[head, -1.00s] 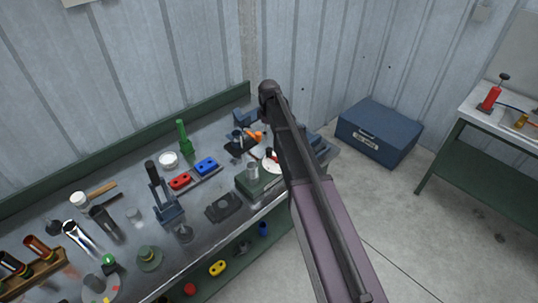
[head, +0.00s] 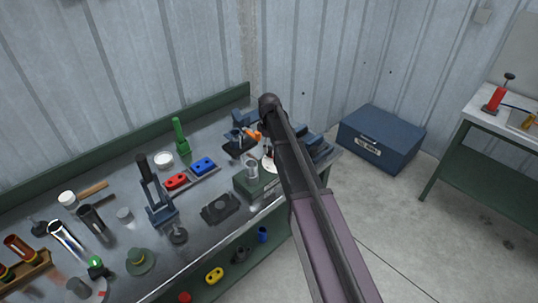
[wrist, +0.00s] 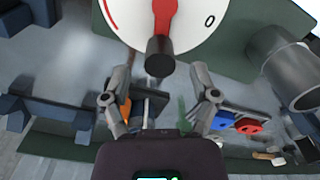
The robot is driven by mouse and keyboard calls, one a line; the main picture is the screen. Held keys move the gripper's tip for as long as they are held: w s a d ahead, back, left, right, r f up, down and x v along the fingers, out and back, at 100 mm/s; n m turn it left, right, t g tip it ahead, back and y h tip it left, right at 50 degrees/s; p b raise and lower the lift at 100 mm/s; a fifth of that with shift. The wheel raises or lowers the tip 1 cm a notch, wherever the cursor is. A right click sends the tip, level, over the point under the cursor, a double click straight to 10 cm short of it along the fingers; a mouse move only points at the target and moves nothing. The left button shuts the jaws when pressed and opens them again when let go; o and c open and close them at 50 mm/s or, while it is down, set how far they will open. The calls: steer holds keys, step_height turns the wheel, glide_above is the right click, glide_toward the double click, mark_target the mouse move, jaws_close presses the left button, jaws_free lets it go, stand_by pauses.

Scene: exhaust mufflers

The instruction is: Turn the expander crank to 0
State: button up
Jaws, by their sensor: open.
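The expander crank is a red arm (wrist: 165,12) with a black knob (wrist: 160,56) over a white dial (wrist: 125,22), at the top of the wrist view. The dial has a "0" mark to the right of the crank and a red arc at its left. The crank's upper end is cut off by the frame. My gripper (wrist: 160,72) is open, one finger on each side just below the knob, and not closed on it. In the head view the white dial (head: 268,165) is mostly hidden behind my arm, and my gripper is hidden there too.
A green box (head: 258,187) with a metal cylinder (head: 252,170) stands by the dial. Red (head: 176,181) and blue (head: 203,166) blocks and a blue press tool (head: 160,205) stand to the left on the crowded bench. A blue toolbox (head: 380,140) sits on the floor at right.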

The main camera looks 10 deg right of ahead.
steer(key=shift+f+b, duration=1.1)
steer(key=shift+f, duration=0.3)
jaws_close()
